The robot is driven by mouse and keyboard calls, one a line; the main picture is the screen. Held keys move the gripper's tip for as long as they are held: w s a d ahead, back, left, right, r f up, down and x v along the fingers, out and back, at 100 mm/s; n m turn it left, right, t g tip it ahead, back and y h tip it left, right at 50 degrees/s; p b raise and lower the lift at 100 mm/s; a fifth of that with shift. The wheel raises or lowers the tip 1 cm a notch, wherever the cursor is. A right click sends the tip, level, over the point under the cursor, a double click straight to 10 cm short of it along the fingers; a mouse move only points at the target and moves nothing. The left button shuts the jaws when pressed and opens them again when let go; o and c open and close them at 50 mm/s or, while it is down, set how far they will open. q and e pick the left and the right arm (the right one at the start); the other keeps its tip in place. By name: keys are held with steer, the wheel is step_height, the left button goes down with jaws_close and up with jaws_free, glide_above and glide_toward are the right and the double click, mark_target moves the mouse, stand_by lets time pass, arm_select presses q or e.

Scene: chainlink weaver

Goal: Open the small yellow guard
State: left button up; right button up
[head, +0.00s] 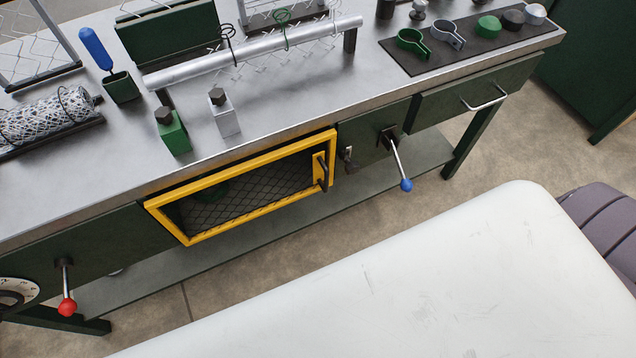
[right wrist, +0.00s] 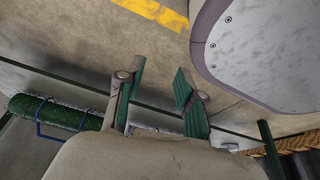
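The small yellow guard (head: 238,163) is on the front of the workbench, below the top's edge, in the head view. It is a yellow rectangular frame with dark wire mesh, and it looks closed. A dark upright handle (head: 322,172) sits on its right side. Something green shows dimly behind the mesh. My right gripper (right wrist: 160,86) shows only in the right wrist view, with its green-padded fingers apart and nothing between them. The guard is not recognisable in that view. My left gripper is in neither view.
A blue-knobbed lever (head: 398,165) and a drawer with a bar handle (head: 484,100) are right of the guard. A red-knobbed lever (head: 67,290) is at lower left. Green and silver blocks, a long tube and a tool mat occupy the bench top (head: 290,95). A lower shelf runs beneath.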

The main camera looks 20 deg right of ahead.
steer(key=w+d+r+t+b, duration=0.2)
steer(key=w+r+t+b, duration=0.2)
steer(key=w, duration=0.4)
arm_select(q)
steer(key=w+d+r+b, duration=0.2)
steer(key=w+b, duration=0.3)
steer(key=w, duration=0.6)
arm_select(e)
steer(key=t+y+b, duration=0.4)
steer(key=t+b, duration=0.1)
steer(key=t, duration=0.5)
glide_toward(326, 189)
step_height(326, 189, up, 4)
steer(key=s+d, duration=0.1)
steer(key=s, duration=0.2)
steer(key=shift+n, duration=0.3)
steer(key=x, duration=1.3)
steer(key=shift+w+f, duration=0.2)
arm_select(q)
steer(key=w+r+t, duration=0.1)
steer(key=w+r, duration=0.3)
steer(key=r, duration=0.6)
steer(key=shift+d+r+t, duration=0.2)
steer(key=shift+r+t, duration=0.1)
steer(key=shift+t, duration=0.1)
arm_select(e)
steer(key=shift+w, duration=0.15)
